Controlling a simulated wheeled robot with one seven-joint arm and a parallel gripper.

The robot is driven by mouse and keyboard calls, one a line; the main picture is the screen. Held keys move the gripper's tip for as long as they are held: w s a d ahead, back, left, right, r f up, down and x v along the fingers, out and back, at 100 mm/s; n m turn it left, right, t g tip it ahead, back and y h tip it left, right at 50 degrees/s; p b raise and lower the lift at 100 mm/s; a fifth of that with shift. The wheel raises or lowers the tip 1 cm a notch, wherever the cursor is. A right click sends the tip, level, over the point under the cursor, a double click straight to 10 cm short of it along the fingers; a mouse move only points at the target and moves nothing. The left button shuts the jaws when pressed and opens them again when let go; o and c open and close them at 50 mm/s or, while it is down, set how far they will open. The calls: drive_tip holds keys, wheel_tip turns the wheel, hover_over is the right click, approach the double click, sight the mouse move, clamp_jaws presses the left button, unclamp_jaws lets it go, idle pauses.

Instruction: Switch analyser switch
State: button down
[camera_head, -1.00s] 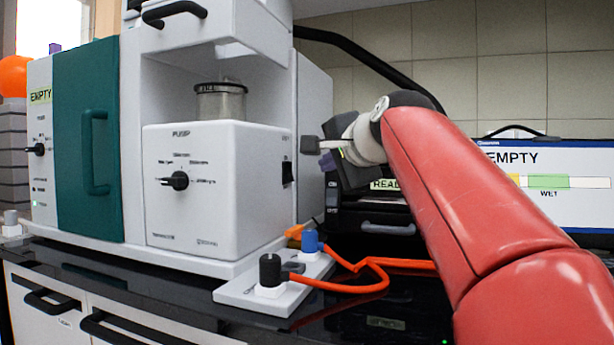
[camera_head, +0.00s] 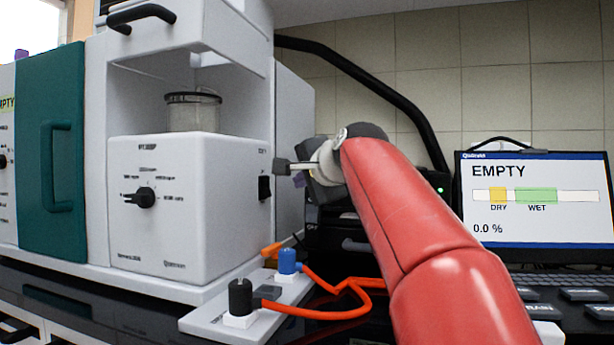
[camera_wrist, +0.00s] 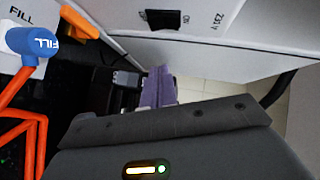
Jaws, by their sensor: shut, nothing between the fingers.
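A black rocker switch (camera_head: 264,187) sits on the right edge of the white pump unit (camera_head: 165,240). The wrist view shows this switch (camera_wrist: 163,19) at the top, with "ON" and "230 V" printed beside it. No label tying it to an analyser is readable. My gripper (camera_head: 282,167) is shut and empty. In the head view its tip appears just above and right of the switch; whether they touch cannot be told. Its lavender fingers (camera_wrist: 158,88) lie below the switch in the wrist view.
A blue FILL knob (camera_head: 288,262) and a black knob (camera_head: 240,296) stand on a white plate with orange tubing (camera_head: 325,312). A monitor (camera_head: 535,205) reads EMPTY and 0.0 %. A black device with a green light (camera_head: 440,190) is partly behind my arm. A teal door (camera_head: 52,160) is left.

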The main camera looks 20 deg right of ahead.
sight(267, 187)
drive_tip(key=w+a+f, duration=0.2)
drive_tip(key=w+a, duration=0.1)
drive_tip(key=w, duration=0.3)
drive_tip(key=shift+w+a+f+p, duration=0.3)
drive_tip(key=shift+w+a, duration=0.05)
drive_tip(key=shift+w+a+f+b, duration=0.15)
drive_tip(key=shift+b, duration=0.3)
